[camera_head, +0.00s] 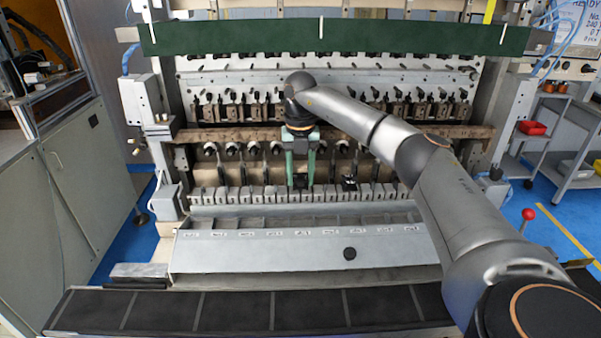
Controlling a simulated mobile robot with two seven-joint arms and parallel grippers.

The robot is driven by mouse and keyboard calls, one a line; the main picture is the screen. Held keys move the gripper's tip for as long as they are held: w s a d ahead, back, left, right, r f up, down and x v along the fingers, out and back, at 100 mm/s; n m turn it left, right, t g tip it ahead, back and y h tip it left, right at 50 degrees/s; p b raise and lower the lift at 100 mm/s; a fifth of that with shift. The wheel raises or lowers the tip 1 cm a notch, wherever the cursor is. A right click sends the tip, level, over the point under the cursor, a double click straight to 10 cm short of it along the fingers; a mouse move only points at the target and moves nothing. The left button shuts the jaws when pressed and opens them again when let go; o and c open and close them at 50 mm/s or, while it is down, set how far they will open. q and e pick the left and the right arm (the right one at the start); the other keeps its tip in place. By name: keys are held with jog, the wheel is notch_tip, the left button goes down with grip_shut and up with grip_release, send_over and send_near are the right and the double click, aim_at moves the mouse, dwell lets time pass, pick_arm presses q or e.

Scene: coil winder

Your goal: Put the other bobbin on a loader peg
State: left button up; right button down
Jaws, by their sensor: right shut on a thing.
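My right gripper (300,180) reaches over the coil winder from the right, pointing down, its green fingers just above the row of grey blocks. It is shut on a small dark bobbin (300,182), mostly hidden between the fingertips. I cannot tell whether this bobbin touches a loader peg. Another small dark bobbin-like piece (349,182) sits at the same row, a little to the right of the gripper. The loader pegs are too small to make out clearly. My left gripper is not in view.
A row of grey blocks (240,195) runs across the machine. In front are a sloped grey panel (300,255) with a round black piece (349,253) and a dark segmented strip (235,311). A brown beam (230,135) crosses behind the gripper. A grey cabinet (75,190) stands left.

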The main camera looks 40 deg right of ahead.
jog(key=shift+f, duration=0.45)
jog(key=shift+c, duration=1.5)
grip_release()
jog(key=shift+r, duration=0.1)
